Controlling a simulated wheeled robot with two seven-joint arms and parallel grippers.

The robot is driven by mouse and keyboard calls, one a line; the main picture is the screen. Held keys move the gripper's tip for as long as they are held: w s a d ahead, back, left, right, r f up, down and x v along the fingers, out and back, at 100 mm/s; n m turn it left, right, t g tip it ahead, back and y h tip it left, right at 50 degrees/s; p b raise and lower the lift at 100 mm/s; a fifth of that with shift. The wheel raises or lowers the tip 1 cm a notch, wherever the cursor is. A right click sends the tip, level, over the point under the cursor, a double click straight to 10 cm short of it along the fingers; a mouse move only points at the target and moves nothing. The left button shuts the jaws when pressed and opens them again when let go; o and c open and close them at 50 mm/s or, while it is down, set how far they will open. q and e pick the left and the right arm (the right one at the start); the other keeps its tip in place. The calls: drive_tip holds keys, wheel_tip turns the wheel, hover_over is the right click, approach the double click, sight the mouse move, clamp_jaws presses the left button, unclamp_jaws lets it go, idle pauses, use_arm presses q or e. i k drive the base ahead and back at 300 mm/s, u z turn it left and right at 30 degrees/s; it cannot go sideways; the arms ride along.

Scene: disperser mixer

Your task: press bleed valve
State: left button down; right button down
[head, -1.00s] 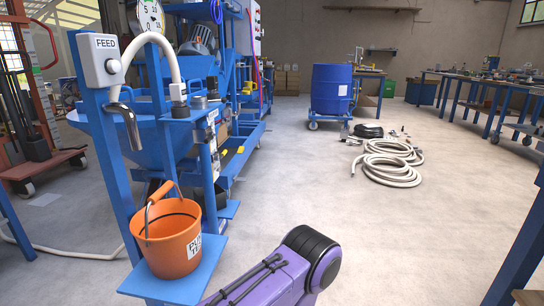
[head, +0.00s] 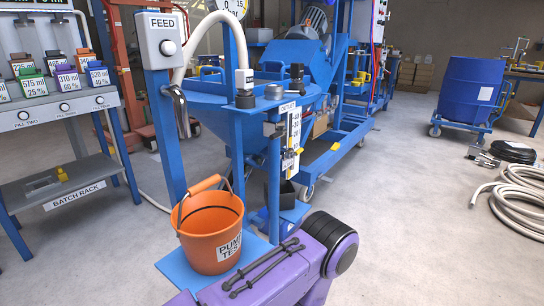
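The blue pump stand (head: 167,125) is at centre left, with a FEED button box (head: 160,40) on its post. An orange bucket (head: 207,235) labelled as a pump test stands on the lower plate below a metal spout (head: 179,110). A purple link of mine crosses the bottom centre; neither gripper shows.
A batch rack (head: 72,190) with coloured labelled containers stands at the left. A white scale (head: 291,135) hangs below the fittings. The blue mixer frame (head: 347,150) is behind.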

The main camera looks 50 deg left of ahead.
sight(288, 155)
drive_tip(key=u, duration=0.35)
drive_tip(key=i, duration=0.35)
drive_tip(key=u, duration=0.35)
